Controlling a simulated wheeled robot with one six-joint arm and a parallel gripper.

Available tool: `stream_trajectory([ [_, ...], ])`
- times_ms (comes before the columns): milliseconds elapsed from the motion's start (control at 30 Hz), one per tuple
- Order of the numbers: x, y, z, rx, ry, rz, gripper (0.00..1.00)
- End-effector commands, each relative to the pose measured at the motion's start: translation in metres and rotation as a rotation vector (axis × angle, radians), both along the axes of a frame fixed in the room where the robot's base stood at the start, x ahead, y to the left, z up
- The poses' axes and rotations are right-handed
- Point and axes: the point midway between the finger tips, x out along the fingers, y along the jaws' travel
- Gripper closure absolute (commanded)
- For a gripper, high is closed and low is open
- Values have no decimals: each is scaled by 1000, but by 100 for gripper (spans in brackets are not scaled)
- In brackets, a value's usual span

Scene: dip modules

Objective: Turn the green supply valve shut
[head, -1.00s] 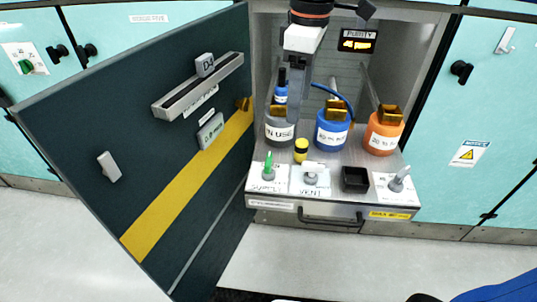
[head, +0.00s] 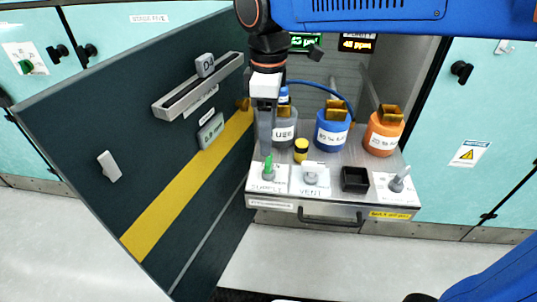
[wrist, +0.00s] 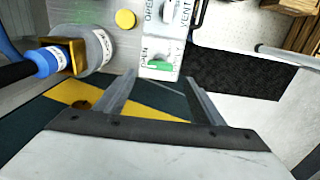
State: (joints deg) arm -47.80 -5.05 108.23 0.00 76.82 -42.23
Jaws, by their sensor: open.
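The green supply valve (head: 268,170) stands on a white label plate at the front left of the cabinet shelf. It also shows in the wrist view (wrist: 158,67), just beyond the space between my fingertips. My gripper (head: 265,152) points down just above and behind the green handle in the head view. In the wrist view my gripper (wrist: 160,79) is open, with one finger on each side and nothing between them. Whether a finger touches the handle cannot be told.
The grey vent valve (head: 311,176) is just right of the supply valve. A yellow-capped vial (head: 300,151), grey bottle (head: 284,134), blue bottle (head: 332,130) and orange bottle (head: 383,135) stand behind. A black box (head: 355,179) sits farther right. The open dark door (head: 140,150) is left.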

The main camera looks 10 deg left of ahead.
Motion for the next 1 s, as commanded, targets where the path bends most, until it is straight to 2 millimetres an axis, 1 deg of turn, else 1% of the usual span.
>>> stream_trajectory([
  [33,0,0,-10,-3,2,0,38],
  [200,0,0,-39,-2,2,0,38],
  [400,0,0,-66,-2,2,0,38],
  [600,0,0,-77,0,0,0,38],
  [900,0,0,-79,0,0,0,38],
  [967,0,0,-79,0,0,0,52],
  [1000,0,0,-79,0,0,0,61],
])
